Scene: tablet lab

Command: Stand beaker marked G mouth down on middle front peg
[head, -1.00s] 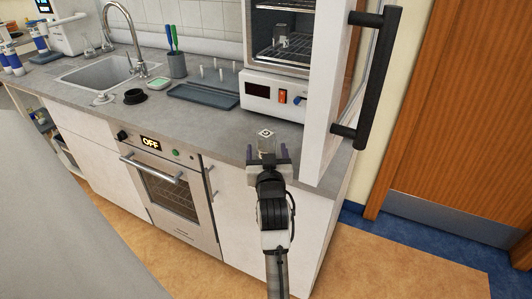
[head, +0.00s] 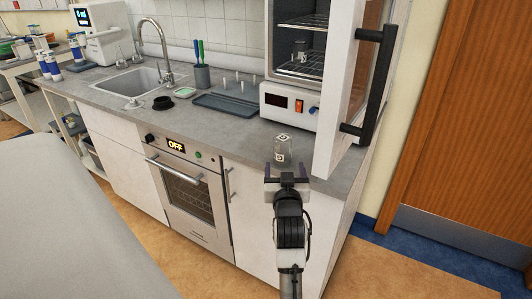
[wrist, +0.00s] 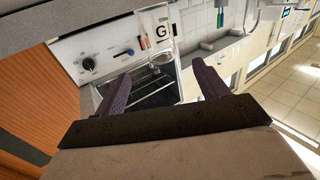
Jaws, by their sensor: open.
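The clear glass beaker (head: 283,149) stands on the counter near its front edge, just beyond my gripper (head: 286,171). In the wrist view this beaker (wrist: 159,29) shows a black G on a white label, ahead of the fingertips. My gripper also shows in the wrist view (wrist: 160,78), its two dark fingers spread with nothing between them. The grey peg rack (head: 228,106) lies further back on the counter, with several thin white pegs standing up at it. I cannot tell for certain which way the beaker's mouth faces.
A white cabinet (head: 276,106) with wire shelves has its door (head: 345,90) swung open close to the right of the beaker. Another glass piece (head: 301,50) stands inside. The counter before the rack is clear.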

